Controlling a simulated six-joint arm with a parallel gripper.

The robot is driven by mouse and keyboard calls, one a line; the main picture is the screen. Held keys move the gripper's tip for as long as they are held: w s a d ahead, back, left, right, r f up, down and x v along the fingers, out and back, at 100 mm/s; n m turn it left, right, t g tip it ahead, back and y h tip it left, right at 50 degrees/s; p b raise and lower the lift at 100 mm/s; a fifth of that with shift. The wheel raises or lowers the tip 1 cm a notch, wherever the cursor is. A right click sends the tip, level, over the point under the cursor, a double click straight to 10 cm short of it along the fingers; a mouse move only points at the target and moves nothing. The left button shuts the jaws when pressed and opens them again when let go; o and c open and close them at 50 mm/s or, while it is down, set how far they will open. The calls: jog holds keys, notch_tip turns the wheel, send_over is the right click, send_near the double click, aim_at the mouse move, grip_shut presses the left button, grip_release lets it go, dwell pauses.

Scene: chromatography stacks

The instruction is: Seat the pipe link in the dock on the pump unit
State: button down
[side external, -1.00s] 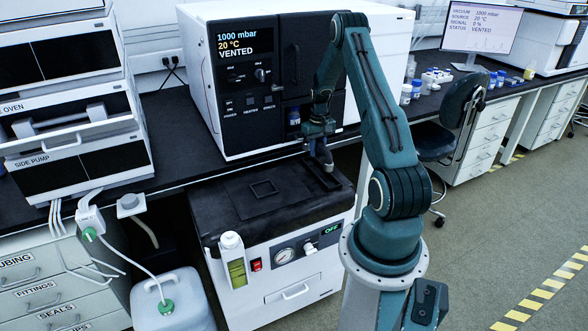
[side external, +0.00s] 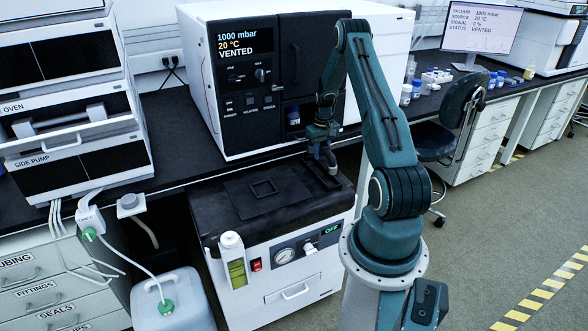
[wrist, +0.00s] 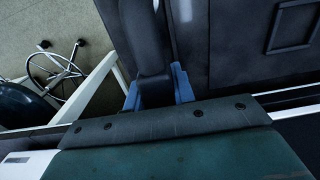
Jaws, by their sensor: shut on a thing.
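The pump unit (side external: 290,262) is a white box with a black top, standing below the bench edge. On its top is a raised square frame (side external: 263,188), also seen in the wrist view (wrist: 296,24). A dark recessed strip (side external: 322,174) lies near its right back corner; I cannot tell which of these is the dock. My gripper (side external: 325,148) is above that corner, pointing down. In the wrist view its blue fingers (wrist: 158,88) are shut on the dark, round pipe link (wrist: 148,42). The link's lower end is hard to make out, so contact with the pump top cannot be told.
The black bench edge (side external: 180,188) and the white instrument (side external: 245,85) are close behind my gripper. A clear bottle with yellow-green liquid (side external: 234,262) is on the pump's front left. A chair (side external: 450,120) stands to the right. The pump top's left side is clear.

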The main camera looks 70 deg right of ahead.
jog(key=shift+f, duration=2.4)
jog(key=shift+f, duration=0.4)
jog(key=c, duration=1.1)
grip_release()
jog(key=shift+r, duration=0.1)
notch_tip(320, 180, up, 14)
jog(key=shift+f, duration=0.2)
